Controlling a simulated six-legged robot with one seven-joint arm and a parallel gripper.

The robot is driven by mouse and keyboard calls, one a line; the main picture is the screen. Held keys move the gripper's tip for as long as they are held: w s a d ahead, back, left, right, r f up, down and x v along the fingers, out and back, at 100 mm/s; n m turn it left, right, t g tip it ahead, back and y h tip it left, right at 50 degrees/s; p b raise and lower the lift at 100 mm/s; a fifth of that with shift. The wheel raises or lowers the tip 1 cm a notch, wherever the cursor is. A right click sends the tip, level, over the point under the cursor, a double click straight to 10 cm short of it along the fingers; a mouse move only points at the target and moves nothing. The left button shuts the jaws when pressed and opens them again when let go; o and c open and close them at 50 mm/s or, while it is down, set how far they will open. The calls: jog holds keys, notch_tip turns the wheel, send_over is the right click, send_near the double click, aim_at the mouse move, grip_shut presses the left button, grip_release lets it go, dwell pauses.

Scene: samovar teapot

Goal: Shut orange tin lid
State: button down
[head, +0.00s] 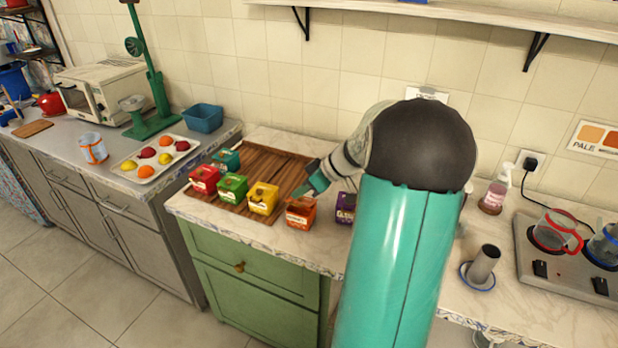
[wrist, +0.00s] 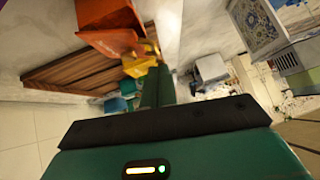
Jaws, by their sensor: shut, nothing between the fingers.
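How far open the lid is, I cannot tell for sure. My gripper (head: 300,192) is shut and empty, just behind and above the orange tin. In the wrist view my gripper's fingers (wrist: 158,84) point past the tin's lid side; contact is unclear.
A purple tin (head: 345,206) stands close on the right, partly behind my arm. A stove (head: 560,262) is farther right.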

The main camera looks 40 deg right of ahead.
jog(key=shift+a+f, duration=0.1)
jog(key=shift+f, duration=0.7)
jog(key=shift+s, duration=0.1)
jog(key=shift+n+t+h, duration=0.5)
jog(key=shift+h, duration=0.4)
jog(key=f, duration=0.1)
jog(key=a+f, duration=0.2)
jog(key=f, duration=0.1)
jog(key=shift+s+a, duration=0.1)
jog(key=shift+s, duration=0.3)
jog(key=shift+r, duration=0.15)
